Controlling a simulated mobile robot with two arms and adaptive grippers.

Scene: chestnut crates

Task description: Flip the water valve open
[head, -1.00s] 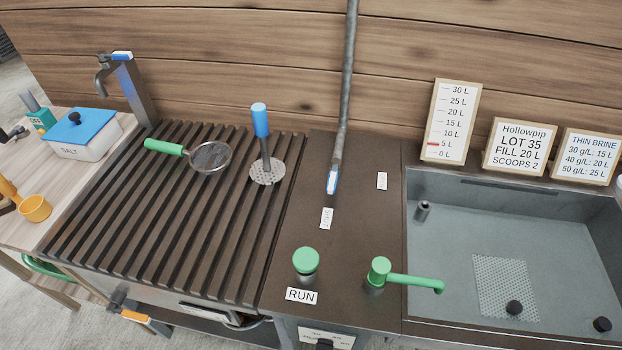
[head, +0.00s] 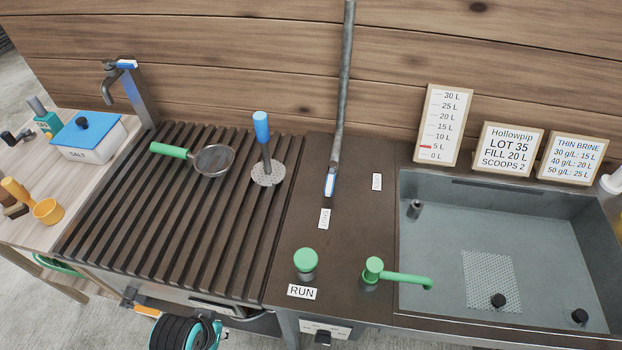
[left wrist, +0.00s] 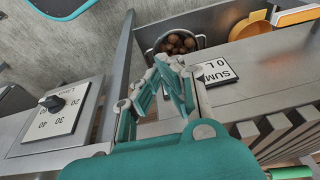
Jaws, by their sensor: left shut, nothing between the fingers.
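The water valve's blue-and-white lever (head: 330,184) is at the lower end of a grey pipe (head: 345,90) on the dark counter. It points toward the label that reads SHUT (head: 325,218). A second small label (head: 377,182), too small to read surely, is to its right. In the left wrist view my left gripper (left wrist: 172,66) has teal fingers that are shut and empty, beside the bench front. In the head view only a black-and-teal part of my left arm shows at the bottom edge, far from the lever. My right gripper is not in view.
A green RUN knob (head: 305,260) and a green spout (head: 400,279) stand in front of the lever. A blue-handled masher (head: 262,128) and a green-handled strainer (head: 213,160) are on the slats. The sink (head: 540,230) is at right. A pot of chestnuts (left wrist: 150,55) is near my left gripper.

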